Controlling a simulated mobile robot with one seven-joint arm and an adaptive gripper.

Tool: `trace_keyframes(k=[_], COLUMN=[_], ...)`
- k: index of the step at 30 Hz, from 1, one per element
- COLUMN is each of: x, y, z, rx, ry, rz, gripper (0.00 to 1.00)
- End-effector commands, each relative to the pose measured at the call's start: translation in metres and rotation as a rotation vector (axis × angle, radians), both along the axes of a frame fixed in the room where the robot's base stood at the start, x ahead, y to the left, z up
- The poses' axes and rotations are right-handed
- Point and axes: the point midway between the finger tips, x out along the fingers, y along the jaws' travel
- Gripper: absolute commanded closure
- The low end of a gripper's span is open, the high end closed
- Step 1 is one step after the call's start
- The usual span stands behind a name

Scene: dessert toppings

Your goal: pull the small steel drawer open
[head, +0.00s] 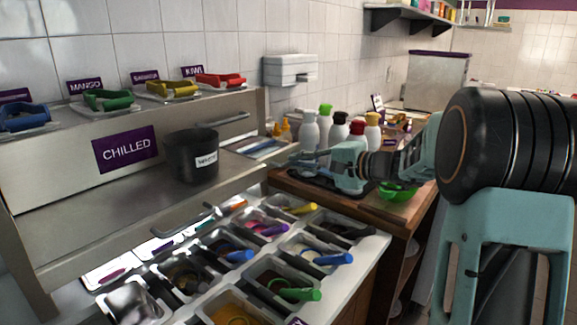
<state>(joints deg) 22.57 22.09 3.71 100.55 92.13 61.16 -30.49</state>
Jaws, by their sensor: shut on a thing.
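A shallow, light steel drawer (262,148) shows to the right of the chilled cabinet, with flat, partly blue items in it. It looks at least partly open, but its far end and handle are hard to make out. My gripper (306,157) reaches in from the right, low over the wooden counter, with its fingers pointing left at the drawer's near right end. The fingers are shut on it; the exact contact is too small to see.
Squeeze bottles (310,130) stand close behind my gripper. A green bowl (398,193) sits below my forearm. The chilled cabinet (60,175) with a black tub (192,156) stands at left. Topping pans with coloured scoops (295,294) fill the front.

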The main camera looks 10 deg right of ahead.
Motion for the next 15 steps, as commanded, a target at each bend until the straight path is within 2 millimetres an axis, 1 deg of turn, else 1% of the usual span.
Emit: trace_keyframes(k=[4, 14, 15], x=[-0.0044, -0.0049, -0.0048], y=[-0.0039, -0.0042, -0.0041], z=[-0.0012, -0.0004, -0.0004], rx=[0.000, 0.000, 0.000], ry=[0.002, 0.002, 0.002], rz=[0.002, 0.002, 0.002], gripper=[1.00, 1.00, 0.90])
